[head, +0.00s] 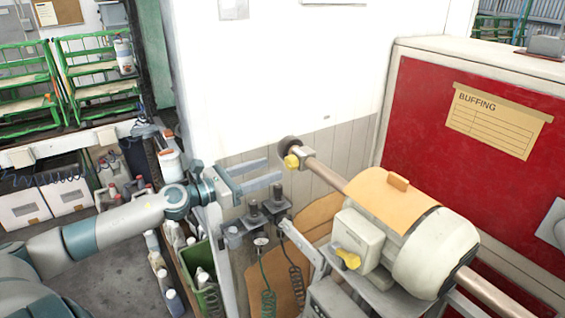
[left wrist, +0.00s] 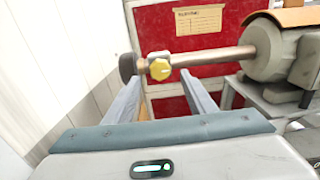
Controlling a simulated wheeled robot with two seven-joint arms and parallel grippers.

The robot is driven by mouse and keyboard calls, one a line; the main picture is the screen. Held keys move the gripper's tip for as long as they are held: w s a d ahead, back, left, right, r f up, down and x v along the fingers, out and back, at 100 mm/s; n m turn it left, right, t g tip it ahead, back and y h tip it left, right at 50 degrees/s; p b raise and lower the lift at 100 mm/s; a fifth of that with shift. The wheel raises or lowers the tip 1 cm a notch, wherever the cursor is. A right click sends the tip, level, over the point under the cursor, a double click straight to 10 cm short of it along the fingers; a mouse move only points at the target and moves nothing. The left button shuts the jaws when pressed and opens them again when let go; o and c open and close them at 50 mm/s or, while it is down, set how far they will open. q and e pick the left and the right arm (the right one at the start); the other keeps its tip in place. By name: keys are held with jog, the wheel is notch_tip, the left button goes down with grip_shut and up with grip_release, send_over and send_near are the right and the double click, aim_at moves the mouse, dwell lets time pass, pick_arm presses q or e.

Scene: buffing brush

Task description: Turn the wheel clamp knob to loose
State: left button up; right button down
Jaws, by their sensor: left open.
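The wheel clamp knob (head: 291,161) is a small yellow knob near the left end of the buffing machine's shaft, beside a dark round wheel (head: 290,143). In the left wrist view the yellow knob (left wrist: 159,69) faces me, with the dark wheel (left wrist: 127,67) to its left. My left gripper (head: 273,170) is open and empty, just left of the knob and apart from it. In the left wrist view its two fingers (left wrist: 163,95) reach forward on either side of the knob's line, with the knob beyond the tips. My right gripper is not in view.
The buffing machine (head: 435,250) has a second yellow knob (head: 348,258) on its switch box. A red panel (head: 450,120) with a buffing card (head: 498,120) stands behind. A stand with dark posts (head: 264,208) is below my gripper. The white wall (head: 270,75) is close behind.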

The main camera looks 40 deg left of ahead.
aim_at(288, 163)
pick_arm(q)
jog(key=shift+r+p+x, duration=0.2)
jog(key=shift+p+x, duration=1.05)
jog(key=shift+x, duration=0.9)
jog(key=shift+p+x, duration=0.35)
jog(key=shift+x, duration=0.5)
jog(key=shift+f, duration=0.2)
jog(key=c, duration=1)
